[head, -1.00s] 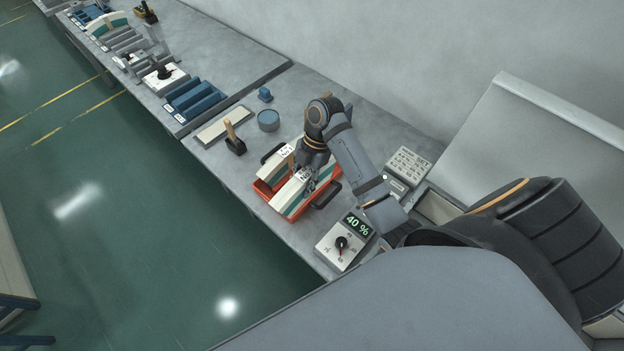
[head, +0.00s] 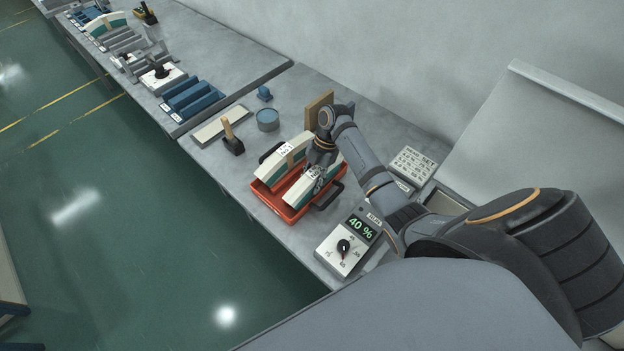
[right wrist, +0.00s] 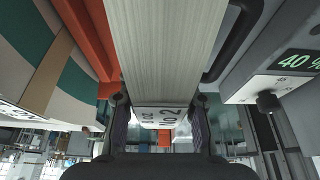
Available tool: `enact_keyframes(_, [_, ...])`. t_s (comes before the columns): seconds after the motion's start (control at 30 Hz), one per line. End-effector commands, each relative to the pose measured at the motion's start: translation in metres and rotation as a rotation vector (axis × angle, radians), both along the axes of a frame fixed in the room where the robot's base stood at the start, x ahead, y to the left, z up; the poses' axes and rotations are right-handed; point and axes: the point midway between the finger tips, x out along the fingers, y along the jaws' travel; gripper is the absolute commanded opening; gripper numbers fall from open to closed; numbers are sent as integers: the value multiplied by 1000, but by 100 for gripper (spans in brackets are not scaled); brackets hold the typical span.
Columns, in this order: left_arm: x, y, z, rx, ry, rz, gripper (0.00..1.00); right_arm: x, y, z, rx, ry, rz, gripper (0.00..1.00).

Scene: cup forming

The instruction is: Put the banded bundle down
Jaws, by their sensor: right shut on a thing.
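The held bundle (head: 305,188) is a long cream block with a teal stripe and a white label reading No 2. It lies lengthwise between the fingers of my right gripper (head: 321,168), which is shut on it; the bundle also shows in the right wrist view (right wrist: 165,45). The bundle is over or in the right half of the red tray (head: 283,209); whether it touches the tray floor I cannot tell. A second cream and teal bundle (head: 282,163) with a brown band sits in the left half, beside it. My left gripper is not in view.
A dial box reading 40 % (head: 348,246) stands close to the tray's right. A brown board (head: 317,106) stands behind my right wrist. A blue round tin (head: 268,120) and a wooden-handled tool (head: 231,138) stand to the left. Blue blocks (head: 192,98) lie farther left.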

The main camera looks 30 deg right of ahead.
Motion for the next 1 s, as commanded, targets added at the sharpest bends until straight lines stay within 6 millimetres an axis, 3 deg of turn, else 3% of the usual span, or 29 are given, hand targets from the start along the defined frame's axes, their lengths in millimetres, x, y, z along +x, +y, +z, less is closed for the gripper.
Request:
enact_keyframes(0.17, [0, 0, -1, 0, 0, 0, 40, 0, 0, -1, 0, -1, 1, 0])
enact_keyframes(0.2, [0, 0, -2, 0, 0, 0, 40, 0, 0, -3, 0, 1, 0, 35])
enact_keyframes(0.37, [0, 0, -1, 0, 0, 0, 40, 0, 0, -2, 0, 1, 0, 56])
enact_keyframes(0.73, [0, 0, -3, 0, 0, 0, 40, 1, -2, 3, -2, -2, 0, 56])
enact_keyframes(0.87, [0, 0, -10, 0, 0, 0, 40, 5, -12, 25, -5, -5, 0, 56])
enact_keyframes(1.0, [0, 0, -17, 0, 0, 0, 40, 10, -25, 58, -4, -5, 0, 56])
